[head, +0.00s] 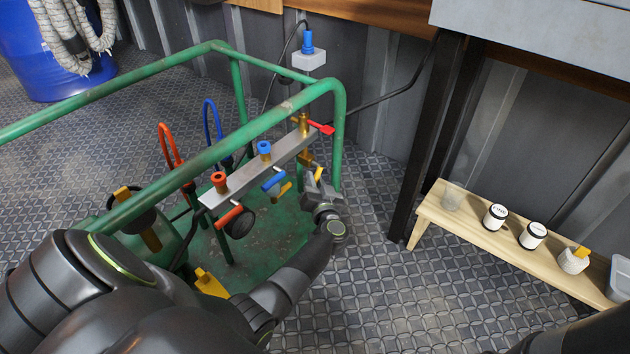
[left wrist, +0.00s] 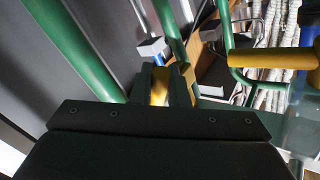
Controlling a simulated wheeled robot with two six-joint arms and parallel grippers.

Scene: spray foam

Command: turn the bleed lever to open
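A grey valve bar (head: 250,172) is fixed to a green tube frame, with red, blue and brass fittings on top. A small yellow lever (head: 318,172) hangs at its right end, below a brass valve (head: 304,125). No label shows which lever is the bleed lever. My left gripper (head: 314,182) is at this yellow lever. In the left wrist view, the yellow piece (left wrist: 160,86) fills the narrow gap between the two fingers, which seem closed on it. Part of the lever is hidden by the fingers. My right gripper is out of view.
The green frame (head: 338,130) rises close around the bar. A red lever (head: 321,127), a blue lever (head: 272,181) and an orange-red lever (head: 230,217) are nearby. A wooden bench (head: 480,237) with jars stands right, past clear floor.

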